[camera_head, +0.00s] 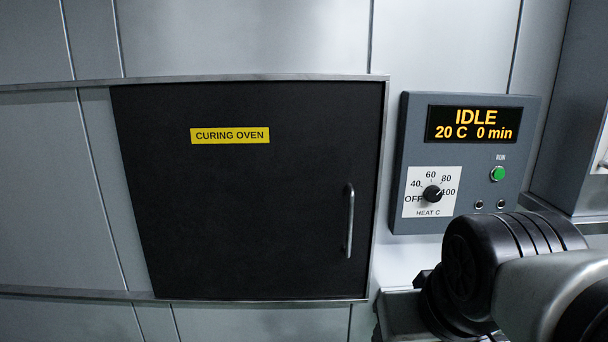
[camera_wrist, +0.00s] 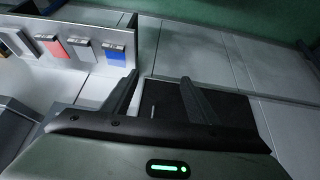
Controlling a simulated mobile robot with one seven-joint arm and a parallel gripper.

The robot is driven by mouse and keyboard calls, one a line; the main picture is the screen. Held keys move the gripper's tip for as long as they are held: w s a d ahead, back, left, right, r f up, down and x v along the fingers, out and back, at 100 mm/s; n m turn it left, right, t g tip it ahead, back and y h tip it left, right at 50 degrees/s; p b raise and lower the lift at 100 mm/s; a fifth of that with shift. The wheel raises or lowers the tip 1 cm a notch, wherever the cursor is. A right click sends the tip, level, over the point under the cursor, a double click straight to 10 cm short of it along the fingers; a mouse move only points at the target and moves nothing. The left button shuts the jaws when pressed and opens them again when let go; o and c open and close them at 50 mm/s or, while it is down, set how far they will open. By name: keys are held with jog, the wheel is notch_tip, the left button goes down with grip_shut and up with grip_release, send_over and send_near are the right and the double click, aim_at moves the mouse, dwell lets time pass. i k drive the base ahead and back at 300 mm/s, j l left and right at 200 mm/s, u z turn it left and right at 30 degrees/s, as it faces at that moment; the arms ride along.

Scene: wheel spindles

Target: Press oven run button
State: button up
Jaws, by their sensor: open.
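The green run button (camera_head: 498,174) sits under a RUN label on the grey control panel (camera_head: 412,120), right of the oven. The display (camera_head: 473,125) reads IDLE, 20 C, 0 min. The heat knob (camera_head: 432,194) is turned to the upper right, toward the 80 to 100 marks. The black curing oven door (camera_head: 250,215) is shut. In the wrist view, my gripper (camera_wrist: 158,82) is open with nothing between its fingers. The dark oven door (camera_wrist: 237,118) lies beyond it. I cannot make out the run button there.
The door handle (camera_head: 349,220) stands out at the door's right side. My arm fills the lower right of the head view, just below the panel. In the wrist view, a pale rack (camera_wrist: 145,40) with red and blue labels is at the upper left.

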aim_at(499, 174)
jog(key=z, duration=0.95)
